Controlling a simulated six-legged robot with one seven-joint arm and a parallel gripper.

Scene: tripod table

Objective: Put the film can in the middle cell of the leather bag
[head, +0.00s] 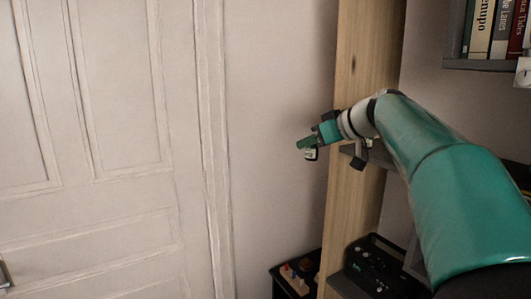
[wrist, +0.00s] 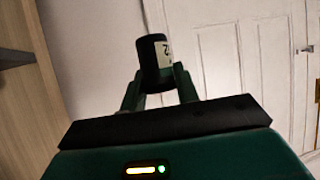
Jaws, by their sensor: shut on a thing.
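My gripper (head: 307,146) is raised in the air in front of the wall, beside the wooden shelf upright. It is shut on the film can (wrist: 152,60). In the wrist view the can is a small dark cylinder with a pale label, held between the two green fingers. In the head view the film can (head: 311,154) shows as a small dark and pale shape under the fingertips. The leather bag is not in either view.
A white panelled door (head: 130,130) fills the left. A wooden upright (head: 357,210) stands close by my arm. Books (head: 490,30) sit on a shelf at upper right. A black device (head: 375,268) and a dark box with small coloured items (head: 297,275) are low down.

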